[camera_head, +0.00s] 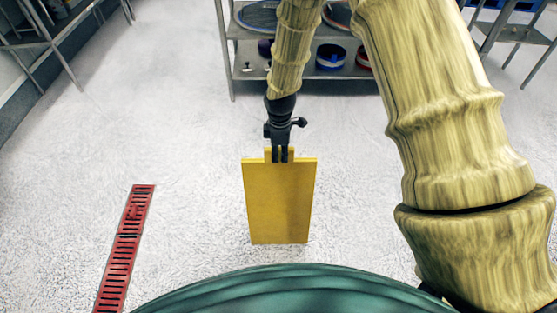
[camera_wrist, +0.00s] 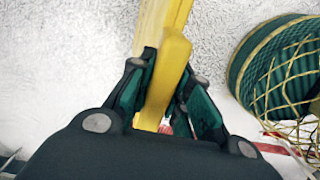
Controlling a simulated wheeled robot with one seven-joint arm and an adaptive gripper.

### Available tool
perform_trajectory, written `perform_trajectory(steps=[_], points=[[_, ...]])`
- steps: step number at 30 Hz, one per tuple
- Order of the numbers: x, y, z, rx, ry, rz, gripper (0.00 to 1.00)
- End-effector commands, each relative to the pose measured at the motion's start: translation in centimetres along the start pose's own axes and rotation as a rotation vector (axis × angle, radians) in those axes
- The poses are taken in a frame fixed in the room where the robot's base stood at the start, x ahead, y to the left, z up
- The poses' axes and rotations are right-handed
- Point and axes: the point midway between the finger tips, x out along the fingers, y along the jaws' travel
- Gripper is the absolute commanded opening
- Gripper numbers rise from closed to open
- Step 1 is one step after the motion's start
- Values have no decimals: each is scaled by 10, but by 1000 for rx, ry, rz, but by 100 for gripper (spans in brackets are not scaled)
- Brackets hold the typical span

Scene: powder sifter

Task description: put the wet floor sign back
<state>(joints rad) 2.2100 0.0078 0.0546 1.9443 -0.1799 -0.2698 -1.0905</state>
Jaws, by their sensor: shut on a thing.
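The wet floor sign (camera_head: 279,205) is a plain yellow panel, upright in the head view, with a small tab at its top. My gripper (camera_head: 279,155) is above it with its fingers pointing down, shut on that tab. In the wrist view, the yellow sign (camera_wrist: 165,70) runs up between the two fingers of my gripper (camera_wrist: 165,95), which press on it from both sides. I cannot tell whether the sign's lower edge touches the floor.
A red slotted drain grate (camera_head: 126,245) lies in the floor at the left. A metal shelf (camera_head: 232,70) with round sieves and a blue-banded container (camera_head: 331,58) stands behind. Metal tables are at the back left (camera_head: 45,42) and back right (camera_head: 520,33). Much of the floor between is clear.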

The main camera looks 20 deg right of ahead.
Motion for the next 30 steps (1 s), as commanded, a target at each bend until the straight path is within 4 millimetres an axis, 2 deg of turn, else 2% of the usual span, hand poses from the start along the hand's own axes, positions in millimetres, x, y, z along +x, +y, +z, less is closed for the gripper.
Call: perform_trajectory(steps=[12, 23, 24, 27, 30], points=[[34, 0, 0, 0, -1, 0, 0], [36, 0, 0, -1, -1, 0, 0], [38, 0, 0, -1, -1, -1, 21], [37, 0, 0, -1, -1, -1, 39], [37, 0, 0, -1, -1, -1, 41]])
